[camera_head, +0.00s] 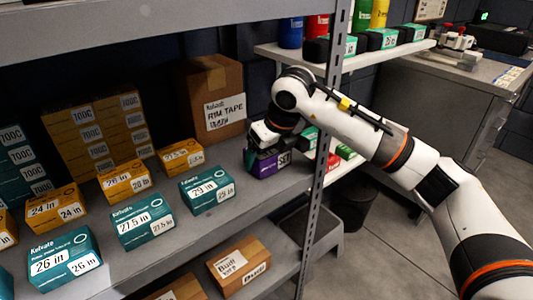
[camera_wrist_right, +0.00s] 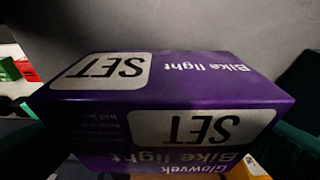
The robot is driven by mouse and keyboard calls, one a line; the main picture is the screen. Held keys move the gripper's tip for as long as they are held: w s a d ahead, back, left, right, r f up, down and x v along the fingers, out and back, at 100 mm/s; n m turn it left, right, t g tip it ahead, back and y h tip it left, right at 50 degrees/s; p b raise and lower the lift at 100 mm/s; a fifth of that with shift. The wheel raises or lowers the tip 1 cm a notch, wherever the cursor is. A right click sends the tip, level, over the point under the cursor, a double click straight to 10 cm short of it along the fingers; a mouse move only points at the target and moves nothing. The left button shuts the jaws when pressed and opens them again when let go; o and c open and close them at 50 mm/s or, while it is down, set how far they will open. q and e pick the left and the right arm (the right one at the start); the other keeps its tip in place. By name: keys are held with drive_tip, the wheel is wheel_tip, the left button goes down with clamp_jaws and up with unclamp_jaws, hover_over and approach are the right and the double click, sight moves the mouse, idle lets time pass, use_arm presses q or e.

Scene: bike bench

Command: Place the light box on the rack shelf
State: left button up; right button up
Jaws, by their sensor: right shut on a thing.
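The light box is purple with white "SET" and "Bike light" labels (camera_wrist_right: 180,80). In the head view the light box (camera_head: 264,165) is at the right end of the grey rack shelf (camera_head: 215,224), beside the upright post. In the right wrist view the box fills the middle, with dark fingers at both sides. The hand partly hides the box, and I cannot tell whether its underside touches the shelf. My left gripper is not in view.
A brown rim tape carton (camera_head: 216,95) stands behind the box. A teal 29 in box (camera_head: 207,188) and several orange and teal boxes stand to the left. The perforated rack post (camera_head: 322,150) is close to my right arm. Bare shelf lies in front of the light box.

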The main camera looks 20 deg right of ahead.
sight(274, 152)
drive_tip(key=shift+w+f, duration=0.15)
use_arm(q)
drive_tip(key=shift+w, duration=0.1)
use_arm(e)
drive_tip(key=o, duration=0.9)
drive_tip(key=shift+f, duration=0.1)
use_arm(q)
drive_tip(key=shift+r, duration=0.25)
use_arm(e)
drive_tip(key=v, duration=0.7)
drive_tip(key=shift+a, duration=0.1)
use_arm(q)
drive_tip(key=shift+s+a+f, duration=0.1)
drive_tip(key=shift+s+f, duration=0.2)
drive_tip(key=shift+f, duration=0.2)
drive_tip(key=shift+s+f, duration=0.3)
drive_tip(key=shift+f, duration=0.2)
use_arm(e)
drive_tip(key=shift+r, duration=0.35)
